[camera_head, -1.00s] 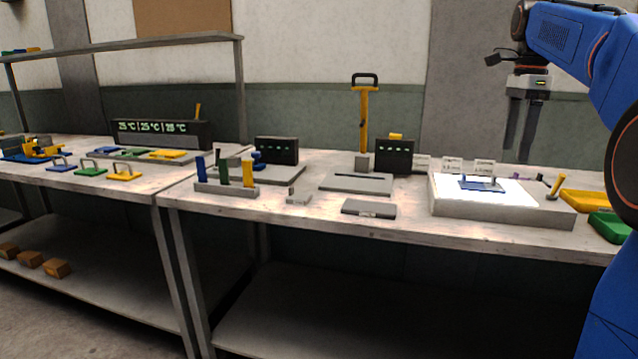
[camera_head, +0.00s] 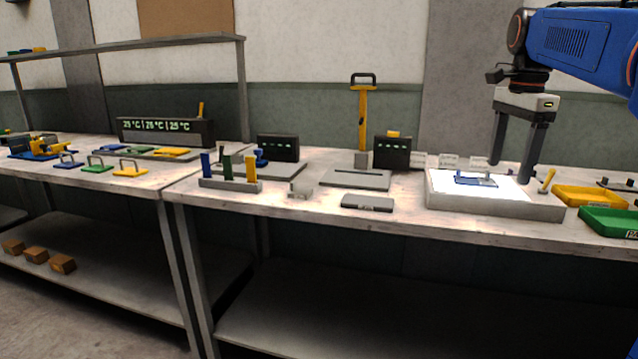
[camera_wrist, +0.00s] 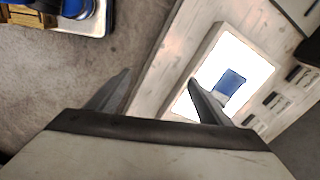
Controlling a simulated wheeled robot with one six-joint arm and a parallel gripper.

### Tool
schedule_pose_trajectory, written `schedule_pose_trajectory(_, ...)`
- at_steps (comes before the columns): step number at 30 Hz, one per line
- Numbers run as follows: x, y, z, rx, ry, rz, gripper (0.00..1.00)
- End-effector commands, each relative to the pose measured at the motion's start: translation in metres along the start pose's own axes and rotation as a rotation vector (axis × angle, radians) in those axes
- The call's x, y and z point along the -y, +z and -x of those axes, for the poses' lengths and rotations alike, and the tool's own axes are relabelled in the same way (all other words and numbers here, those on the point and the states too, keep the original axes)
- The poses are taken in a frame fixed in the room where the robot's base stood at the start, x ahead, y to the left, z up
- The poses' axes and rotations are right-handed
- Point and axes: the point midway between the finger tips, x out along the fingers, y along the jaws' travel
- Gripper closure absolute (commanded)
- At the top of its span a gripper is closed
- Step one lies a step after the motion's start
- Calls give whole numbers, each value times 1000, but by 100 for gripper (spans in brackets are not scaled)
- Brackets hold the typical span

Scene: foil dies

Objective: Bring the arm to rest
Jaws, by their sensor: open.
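My gripper (camera_head: 514,168) is open and empty, its two dark fingers pointing down above the right part of the glowing light box (camera_head: 492,205) in the head view. A blue die plate (camera_head: 474,181) lies on the lit surface, left of the fingers. In the wrist view, the gripper fingers (camera_wrist: 160,88) are spread apart with nothing between them. There the light box (camera_wrist: 246,52) and the blue plate (camera_wrist: 230,83) lie to the right, partly behind the right finger.
Yellow tray (camera_head: 590,197) and green tray (camera_head: 610,221) stand right of the light box. A grey flat block (camera_head: 367,203), a hand press (camera_head: 363,125) and a rack of coloured handles (camera_head: 230,184) stand to the left. Bare bench shows along the front edge.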

Motion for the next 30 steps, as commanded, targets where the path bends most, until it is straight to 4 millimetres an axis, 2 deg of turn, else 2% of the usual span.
schedule_pose_trajectory(5,-37,28,-24,-15,-45,212,27)
schedule_pose_trajectory(14,-108,72,-84,-62,-127,617,27)
schedule_pose_trajectory(20,-157,96,-134,-107,-176,883,27)
schedule_pose_trajectory(30,-238,127,-230,-207,-248,1316,27)
